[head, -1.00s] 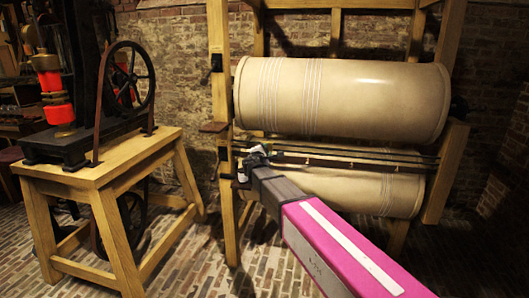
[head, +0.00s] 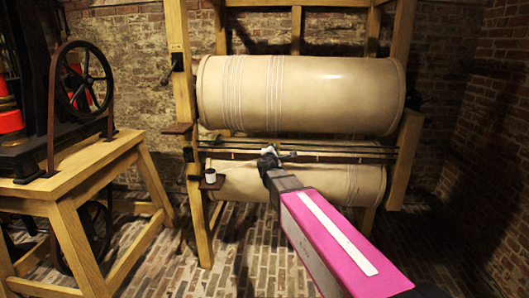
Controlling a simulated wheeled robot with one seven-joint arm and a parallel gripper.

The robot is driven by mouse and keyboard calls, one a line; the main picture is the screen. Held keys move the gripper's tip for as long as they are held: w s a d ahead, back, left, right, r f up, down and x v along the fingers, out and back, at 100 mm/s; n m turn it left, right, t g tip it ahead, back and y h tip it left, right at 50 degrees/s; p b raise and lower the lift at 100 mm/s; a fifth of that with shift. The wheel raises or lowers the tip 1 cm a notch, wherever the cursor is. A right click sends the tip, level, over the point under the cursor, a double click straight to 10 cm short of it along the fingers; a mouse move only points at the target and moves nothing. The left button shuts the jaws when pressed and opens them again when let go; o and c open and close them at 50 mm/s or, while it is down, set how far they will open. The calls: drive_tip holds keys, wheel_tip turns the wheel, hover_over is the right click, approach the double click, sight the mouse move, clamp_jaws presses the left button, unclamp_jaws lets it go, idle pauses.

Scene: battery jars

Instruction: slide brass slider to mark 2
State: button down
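My gripper (head: 270,158) is at the dark horizontal rails (head: 345,152) between the two large cream rollers, left of their middle. A small pale, greenish-white part (head: 290,154) shows right beside the gripper's tip; I cannot tell whether it belongs to the gripper or to the rail. The brass slider cannot be made out for certain; it may be hidden by the gripper. Number marks on the rail are too small to read. The fingers are too small and dark to tell whether they are open or shut.
The upper roller (head: 300,95) and lower roller (head: 320,180) sit in a wooden frame (head: 181,60). A small white cup (head: 211,175) stands on a bracket at the left post. A wooden stand (head: 70,180) with a black wheel (head: 84,80) is at left. Brick floor is open in front.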

drive_tip(key=shift+d, duration=0.2)
drive_tip(key=c, duration=0.7)
unclamp_jaws()
drive_tip(key=shift+c, duration=0.2)
drive_tip(key=s+a, duration=0.2)
drive_tip(key=s, duration=0.8)
drive_tip(key=shift+s, duration=0.35)
